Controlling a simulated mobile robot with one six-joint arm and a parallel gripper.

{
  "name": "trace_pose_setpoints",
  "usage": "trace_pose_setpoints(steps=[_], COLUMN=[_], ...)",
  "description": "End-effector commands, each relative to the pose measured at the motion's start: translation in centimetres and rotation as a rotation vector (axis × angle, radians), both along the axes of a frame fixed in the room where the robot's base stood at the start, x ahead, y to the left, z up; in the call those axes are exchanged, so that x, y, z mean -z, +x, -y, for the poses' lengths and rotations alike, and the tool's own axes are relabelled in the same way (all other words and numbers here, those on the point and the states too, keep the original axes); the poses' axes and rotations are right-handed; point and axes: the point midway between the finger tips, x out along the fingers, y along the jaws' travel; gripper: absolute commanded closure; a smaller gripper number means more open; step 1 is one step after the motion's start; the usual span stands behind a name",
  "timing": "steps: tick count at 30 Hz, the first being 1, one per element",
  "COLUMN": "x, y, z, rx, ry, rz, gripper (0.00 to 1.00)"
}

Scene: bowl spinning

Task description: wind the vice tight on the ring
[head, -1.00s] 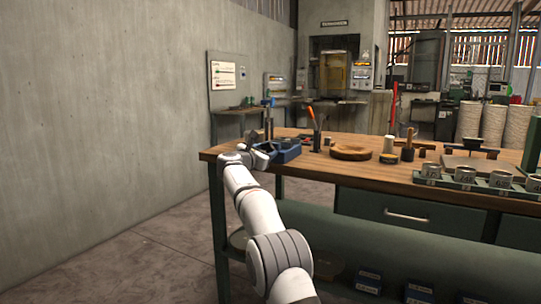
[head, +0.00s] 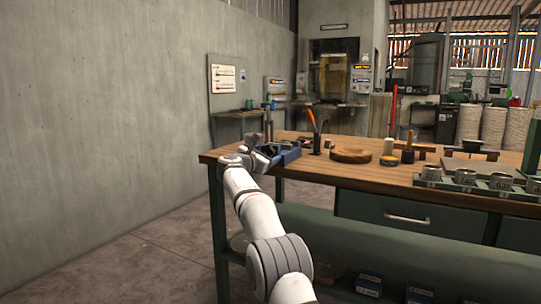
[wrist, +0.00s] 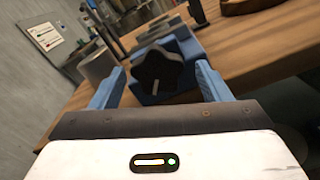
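The blue vice (head: 286,154) stands on the bench's left end. In the wrist view its blue body (wrist: 183,42) lies behind a dark star-shaped knob (wrist: 158,68) with a pale line on its face. My gripper (wrist: 160,80) is open, with one blue finger on each side of the knob. Gaps show between the fingers and the knob. In the head view my gripper (head: 261,158) is at the vice's left end, and the knob is hidden or too small there. I cannot make out the ring in the jaws.
A grey cylinder (wrist: 97,66) is left of the knob in the wrist view. On the wooden bench (head: 330,175), a tool holder (head: 316,146), a round wooden piece (head: 351,155) and a rack of metal cups (head: 465,177) stand to the right.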

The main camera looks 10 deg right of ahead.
Motion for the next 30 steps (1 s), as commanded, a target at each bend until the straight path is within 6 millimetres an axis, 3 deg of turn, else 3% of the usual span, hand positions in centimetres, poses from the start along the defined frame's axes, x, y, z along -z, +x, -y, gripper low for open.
trace_pose_setpoints(steps=[10,24,30], x=[-0.1,-0.1,0.0], y=[-0.5,-5.4,-6.4], z=[-0.5,-4.0,-4.6], rx=[-0.002,-0.002,-0.002], ry=[0.000,0.000,0.000], rz=[0.001,0.001,0.001], gripper=[0.30,0.30,0.30])
